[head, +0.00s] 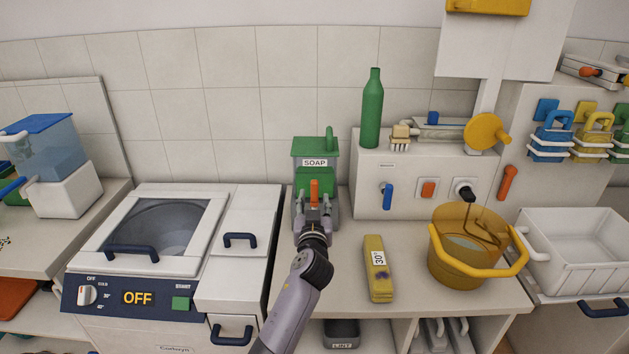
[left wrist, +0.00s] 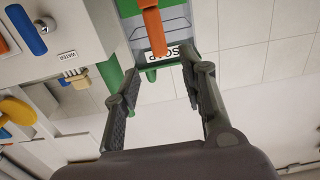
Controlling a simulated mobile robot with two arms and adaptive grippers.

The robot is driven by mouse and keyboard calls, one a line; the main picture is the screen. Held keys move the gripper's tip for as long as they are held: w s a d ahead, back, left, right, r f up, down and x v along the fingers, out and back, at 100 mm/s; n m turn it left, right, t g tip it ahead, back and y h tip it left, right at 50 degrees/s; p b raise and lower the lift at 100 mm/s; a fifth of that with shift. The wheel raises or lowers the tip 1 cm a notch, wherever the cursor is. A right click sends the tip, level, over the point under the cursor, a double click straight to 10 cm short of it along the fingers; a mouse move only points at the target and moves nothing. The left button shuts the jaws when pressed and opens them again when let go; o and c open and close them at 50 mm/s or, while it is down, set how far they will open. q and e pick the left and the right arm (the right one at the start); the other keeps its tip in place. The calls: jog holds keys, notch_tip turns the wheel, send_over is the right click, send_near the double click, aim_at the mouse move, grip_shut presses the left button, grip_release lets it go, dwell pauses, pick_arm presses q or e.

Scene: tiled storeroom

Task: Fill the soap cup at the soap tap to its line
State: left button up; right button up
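The green soap dispenser (head: 302,148) with its SOAP label stands against the back wall, left of the white water unit. Its orange tap lever (head: 314,189) sticks up at the front. My left gripper (head: 313,216) is in front of the dispenser, pointing at the lever. In the left wrist view the left gripper's fingers (left wrist: 160,72) are spread with nothing between them; the orange lever (left wrist: 152,20) lies ahead, beyond the fingertips. I cannot make out a soap cup; the area below the tap is hidden by my gripper. My right gripper is not in view.
A washer (head: 245,205) marked OFF stands left of the dispenser. A green bottle (head: 372,110) stands on the water unit (head: 407,172). Counter just right of my gripper is clear.

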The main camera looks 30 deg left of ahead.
aim_at(315, 186)
pick_arm(q)
jog(key=x, duration=0.9)
jog(key=shift+p, duration=0.35)
grip_shut()
dwell(0.4)
